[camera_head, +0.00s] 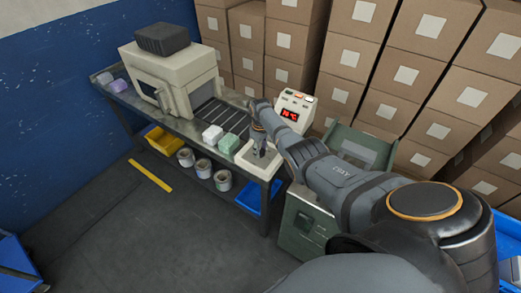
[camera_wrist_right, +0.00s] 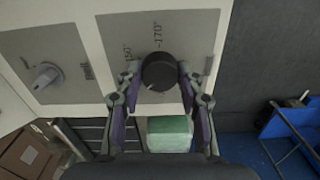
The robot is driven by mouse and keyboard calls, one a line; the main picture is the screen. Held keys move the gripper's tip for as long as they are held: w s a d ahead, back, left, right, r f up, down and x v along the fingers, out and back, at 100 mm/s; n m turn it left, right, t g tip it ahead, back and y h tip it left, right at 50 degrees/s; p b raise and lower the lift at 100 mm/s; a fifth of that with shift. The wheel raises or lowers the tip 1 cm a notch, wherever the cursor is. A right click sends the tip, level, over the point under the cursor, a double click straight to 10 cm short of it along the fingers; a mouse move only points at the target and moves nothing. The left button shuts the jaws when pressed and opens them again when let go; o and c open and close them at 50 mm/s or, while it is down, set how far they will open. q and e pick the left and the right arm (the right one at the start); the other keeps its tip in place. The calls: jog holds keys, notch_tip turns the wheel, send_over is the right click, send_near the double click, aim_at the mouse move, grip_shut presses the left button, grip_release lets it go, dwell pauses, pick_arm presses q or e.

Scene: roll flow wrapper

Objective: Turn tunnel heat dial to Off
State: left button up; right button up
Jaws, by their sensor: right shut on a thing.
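The tunnel heat dial (camera_wrist_right: 158,72) is a round black knob on a grey plate with temperature marks, of which "150" and "170" can be read in the right wrist view. A small white mark shows at its lower left edge. My right gripper (camera_wrist_right: 158,78) is shut on the dial, one finger on each side of it. In the head view, my right gripper (camera_head: 262,124) is at the near end of the bench, beside the control box (camera_head: 291,112) with a lit red display. The dial cannot be made out there. My left gripper is not in view.
A second, grey knob (camera_wrist_right: 46,76) sits on the plate left of the dial. The wrapper tunnel (camera_head: 172,75) stands on the bench, with a green block (camera_head: 228,144) and a white block (camera_head: 212,134) near the front edge. Stacked cartons (camera_head: 352,55) line the back.

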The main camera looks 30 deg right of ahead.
jog(key=n, duration=0.4)
jog(key=shift+n, duration=2.8)
jog(key=o, duration=1.2)
jog(key=shift+c, duration=0.2)
jog(key=shift+r, duration=0.2)
notch_tip(320, 180, up, 12)
jog(key=shift+f, duration=0.15)
